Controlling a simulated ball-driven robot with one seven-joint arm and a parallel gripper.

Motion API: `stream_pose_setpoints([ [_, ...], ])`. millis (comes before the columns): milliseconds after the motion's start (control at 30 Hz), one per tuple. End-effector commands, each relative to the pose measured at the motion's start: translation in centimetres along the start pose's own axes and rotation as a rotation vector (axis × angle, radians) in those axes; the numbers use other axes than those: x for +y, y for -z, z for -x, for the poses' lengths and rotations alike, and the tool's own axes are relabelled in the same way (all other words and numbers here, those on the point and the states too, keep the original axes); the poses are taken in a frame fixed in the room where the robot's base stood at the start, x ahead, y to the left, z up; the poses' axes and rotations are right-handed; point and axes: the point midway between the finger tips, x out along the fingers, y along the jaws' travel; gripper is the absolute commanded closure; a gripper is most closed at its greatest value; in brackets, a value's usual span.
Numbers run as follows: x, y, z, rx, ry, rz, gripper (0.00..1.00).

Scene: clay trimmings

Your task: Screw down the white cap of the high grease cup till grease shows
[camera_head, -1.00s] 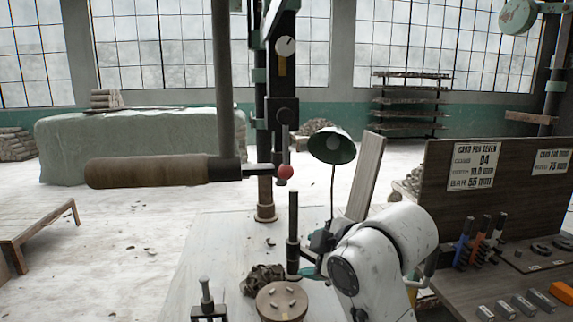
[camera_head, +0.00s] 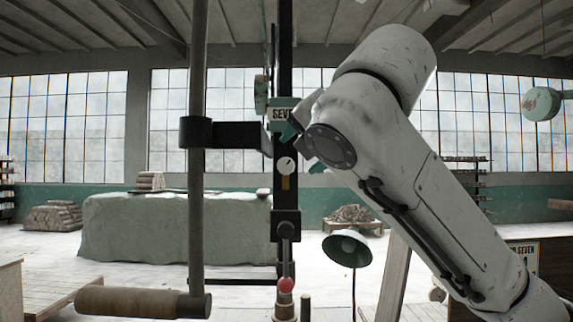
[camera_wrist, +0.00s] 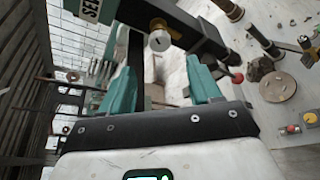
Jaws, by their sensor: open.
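A white round cap (camera_head: 285,165) with a black mark faces out from the dark upright column, with a brass part just below it. I take it for the high grease cup's cap. It also shows in the wrist view (camera_wrist: 159,41), with brass (camera_wrist: 157,24) beside it. My gripper (camera_head: 303,150) is at the column's right side, close to the cap in the picture. In the wrist view my two teal fingers (camera_wrist: 160,66) are spread and empty, with the cap beyond their tips, roughly between them. No grease can be made out.
A long lever with a brown grip (camera_head: 130,301) hangs left of the column. A red knob (camera_head: 285,284) is below the cap. A green lamp (camera_head: 346,248) stands to the right. The worktop (camera_wrist: 275,110) lies lower.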

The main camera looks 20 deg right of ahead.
Motion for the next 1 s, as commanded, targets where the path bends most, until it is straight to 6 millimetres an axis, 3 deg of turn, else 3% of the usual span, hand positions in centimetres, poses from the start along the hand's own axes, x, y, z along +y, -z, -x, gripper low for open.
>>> stream_pose_setpoints([
  [600, 0.1, 0.0, -9.2, 0.002, 0.002, -0.002, 0.37],
  [1000, -0.1, 0.1, -10.6, 0.002, 0.000, -0.002, 0.37],
])
